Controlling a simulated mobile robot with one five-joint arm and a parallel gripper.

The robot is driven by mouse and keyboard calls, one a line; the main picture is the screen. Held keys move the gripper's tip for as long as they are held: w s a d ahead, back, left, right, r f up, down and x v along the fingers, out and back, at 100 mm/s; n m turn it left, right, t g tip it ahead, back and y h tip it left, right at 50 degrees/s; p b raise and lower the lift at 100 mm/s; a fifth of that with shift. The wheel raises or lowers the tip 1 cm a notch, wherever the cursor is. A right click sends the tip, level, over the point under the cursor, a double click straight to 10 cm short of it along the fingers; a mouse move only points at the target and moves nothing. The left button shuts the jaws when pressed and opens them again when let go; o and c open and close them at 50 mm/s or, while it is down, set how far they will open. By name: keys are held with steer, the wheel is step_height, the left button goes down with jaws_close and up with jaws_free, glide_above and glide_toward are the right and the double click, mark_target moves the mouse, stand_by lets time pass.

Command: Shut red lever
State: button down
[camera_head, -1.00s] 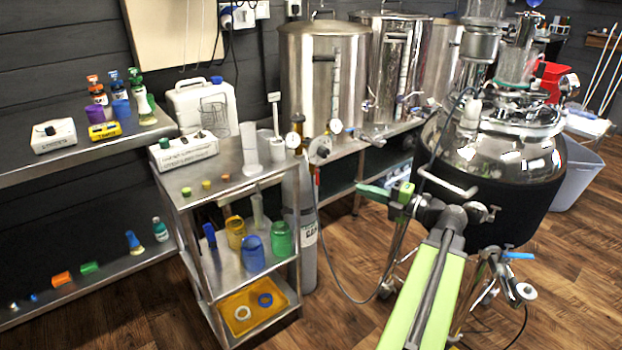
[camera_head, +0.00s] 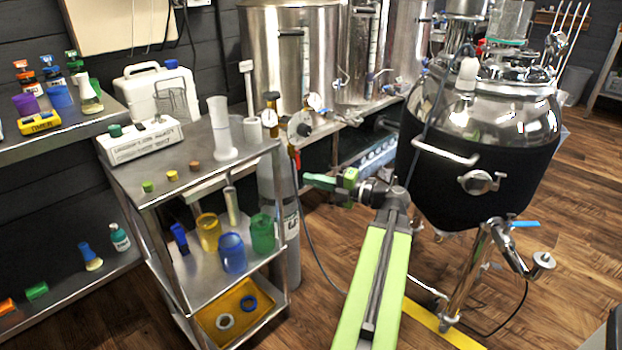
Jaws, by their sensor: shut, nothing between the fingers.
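No lever that is clearly red stands out. A small red piece (camera_head: 297,162) shows at the gas cylinder (camera_head: 279,195), by the hose below the gauges, too small to make out as a lever. Another small red patch (camera_head: 481,46) shows at the lid of the steel vessel (camera_head: 487,120); I cannot tell what it is. My gripper (camera_head: 312,180) has green fingers, is shut and empty, and points left in front of the hose, between cylinder and vessel. In the picture it is just right of and below the red piece; I cannot tell the depth gap.
A steel trolley (camera_head: 150,182) with bottles and a white box (camera_head: 140,140) stands left. The vessel has a bottom valve with a blue lever (camera_head: 525,224). A hose (camera_head: 310,250) hangs to the floor. Steel kettles (camera_head: 290,60) line the back. Wooden floor (camera_head: 570,270) is free at right.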

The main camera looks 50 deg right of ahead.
mark_target(298, 160)
steer(key=w+d, duration=0.2)
steer(key=w, duration=0.4)
steer(key=shift+w, duration=0.4)
steer(key=shift+d, duration=0.1)
